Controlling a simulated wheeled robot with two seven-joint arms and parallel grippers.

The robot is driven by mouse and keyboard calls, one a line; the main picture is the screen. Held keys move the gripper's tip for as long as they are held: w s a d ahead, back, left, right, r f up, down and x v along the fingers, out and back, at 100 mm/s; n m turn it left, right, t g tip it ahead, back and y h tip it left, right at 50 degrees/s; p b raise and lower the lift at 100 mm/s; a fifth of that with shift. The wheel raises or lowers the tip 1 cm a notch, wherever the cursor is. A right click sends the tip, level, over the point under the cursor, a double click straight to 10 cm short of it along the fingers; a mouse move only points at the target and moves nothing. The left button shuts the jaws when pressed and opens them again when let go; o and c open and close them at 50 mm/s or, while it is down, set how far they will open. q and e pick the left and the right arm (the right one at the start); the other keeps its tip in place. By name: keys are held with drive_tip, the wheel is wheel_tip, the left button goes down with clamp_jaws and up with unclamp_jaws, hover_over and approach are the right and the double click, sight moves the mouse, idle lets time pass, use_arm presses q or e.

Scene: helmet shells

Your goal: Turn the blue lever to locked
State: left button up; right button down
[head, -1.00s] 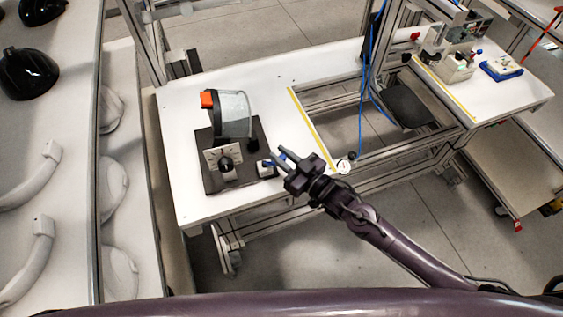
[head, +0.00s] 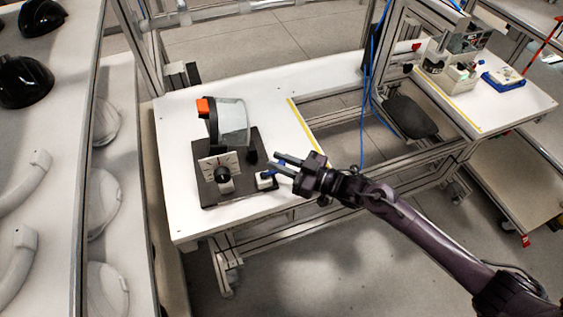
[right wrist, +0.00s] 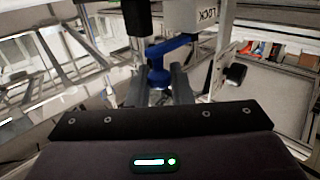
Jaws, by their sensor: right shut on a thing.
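In the head view the lever (head: 272,172) is a small blue piece at the right side of the dark fixture plate (head: 240,190) on the white table. My right gripper (head: 280,162) reaches it from the right and is shut on it. The fingers partly hide the lever, so its exact angle is hard to tell. My left gripper is not in view.
The fixture carries a clear visor piece with an orange block (head: 203,107) and a white dial plate with a black knob (head: 222,175). Shelves with helmet shells (head: 22,82) stand at the left. Blue hoses (head: 368,90) hang by the frame at the back.

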drive_tip(key=c, duration=1.3)
unclamp_jaws()
drive_tip(key=shift+c, duration=0.2)
drive_tip(key=b+v, duration=0.1)
drive_tip(key=v, duration=0.6)
drive_tip(key=shift+s+d+b, duration=0.15)
drive_tip(key=shift+d+b, duration=0.15)
drive_tip(key=shift+d, duration=0.05)
